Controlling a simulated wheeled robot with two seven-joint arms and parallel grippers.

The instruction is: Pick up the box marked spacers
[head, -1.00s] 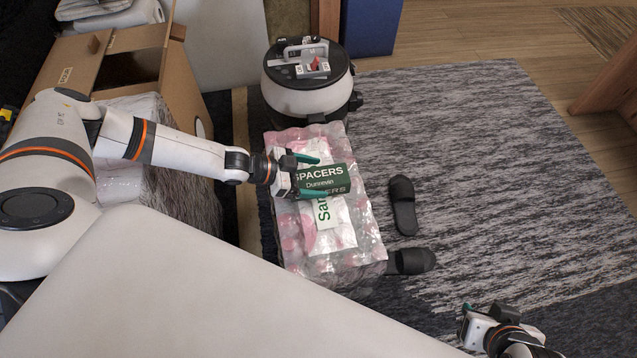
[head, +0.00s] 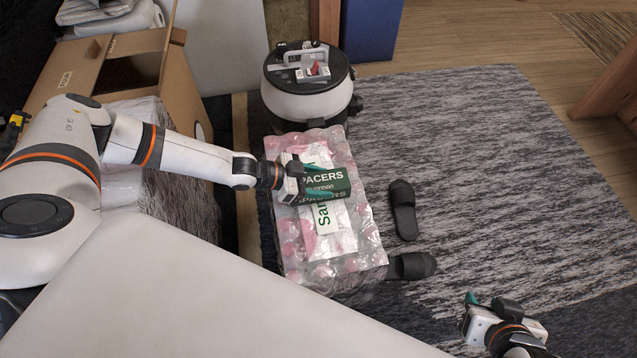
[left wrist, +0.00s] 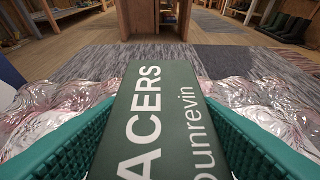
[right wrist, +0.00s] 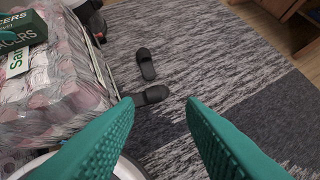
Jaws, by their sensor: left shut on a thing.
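The green box marked spacers (head: 328,184) is over the top of a plastic-wrapped pack of pink-capped bottles (head: 350,262). My left gripper (head: 318,180) is shut on the box, with a teal finger on each side of it. In the left wrist view the box (left wrist: 160,115) fills the space between both fingers. Whether the box touches the pack below cannot be told. The box also shows at the left edge of the right wrist view (right wrist: 24,28). My right gripper (right wrist: 160,125) is open and empty, away to the right above the rug.
A round vacuum cleaner (head: 305,98) stands behind the pack. Two black slippers (head: 404,208) lie on the grey rug to its right. An open cardboard box (head: 110,65) stands at the back left. The rug (head: 490,150) on the right is mostly clear.

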